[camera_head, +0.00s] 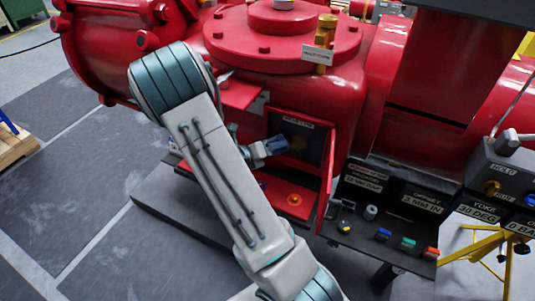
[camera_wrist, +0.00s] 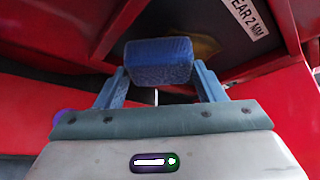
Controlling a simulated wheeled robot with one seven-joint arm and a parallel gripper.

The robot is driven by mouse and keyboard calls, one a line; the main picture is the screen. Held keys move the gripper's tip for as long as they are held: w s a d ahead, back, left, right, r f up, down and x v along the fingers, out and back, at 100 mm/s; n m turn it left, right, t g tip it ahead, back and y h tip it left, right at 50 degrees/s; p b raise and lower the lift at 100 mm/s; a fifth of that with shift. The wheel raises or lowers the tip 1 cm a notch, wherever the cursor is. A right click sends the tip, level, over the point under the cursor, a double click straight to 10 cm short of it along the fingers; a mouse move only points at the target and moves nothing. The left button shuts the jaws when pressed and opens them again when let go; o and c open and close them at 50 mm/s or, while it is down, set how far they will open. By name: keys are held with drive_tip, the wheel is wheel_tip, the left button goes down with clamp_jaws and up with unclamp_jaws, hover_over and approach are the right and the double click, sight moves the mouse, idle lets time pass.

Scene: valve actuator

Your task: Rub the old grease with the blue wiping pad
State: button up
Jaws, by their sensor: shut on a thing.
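My gripper (camera_wrist: 158,88) is shut on the blue wiping pad (camera_wrist: 160,61), with a finger at each side of it. In the head view the pad (camera_head: 277,144) is at the dark opening (camera_head: 312,130) in the red housing, and my gripper (camera_head: 266,149) reaches it from the left. A brownish-yellow patch, seemingly the old grease (camera_wrist: 206,46), shows on the dark surface behind and right of the pad in the wrist view. The pad hides part of it. I cannot tell whether the pad touches it.
A red door (camera_head: 327,172) stands open right of the opening. A red ledge (camera_head: 270,190) with an orange round part (camera_head: 294,199) lies below. A dark tray (camera_head: 365,240) with several coloured pieces is at lower right. A label (camera_wrist: 250,18) is above right of the patch.

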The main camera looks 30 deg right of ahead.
drive_tip(key=shift+d, duration=0.1)
idle(0.7)
drive_tip(key=s+d+b, duration=0.2)
drive_tip(key=s+d, duration=0.3)
drive_tip(key=s, duration=0.3)
drive_tip(key=shift+s+d+b, duration=0.3)
drive_tip(key=shift+s, duration=0.1)
idle(0.5)
drive_tip(key=shift+d, duration=0.15)
drive_tip(key=shift+w, duration=0.1)
drive_tip(key=w+a+p, duration=0.1)
drive_tip(key=w, duration=0.2)
drive_tip(key=w+a+p, duration=0.2)
drive_tip(key=w, duration=0.1)
drive_tip(key=w+a+p, duration=0.1)
drive_tip(key=w+p, duration=0.1)
drive_tip(key=w, duration=0.1)
drive_tip(key=shift+w+a+r, duration=0.15)
drive_tip(key=shift+w+a, duration=0.05)
drive_tip(key=shift+a, duration=0.2)
idle(0.4)
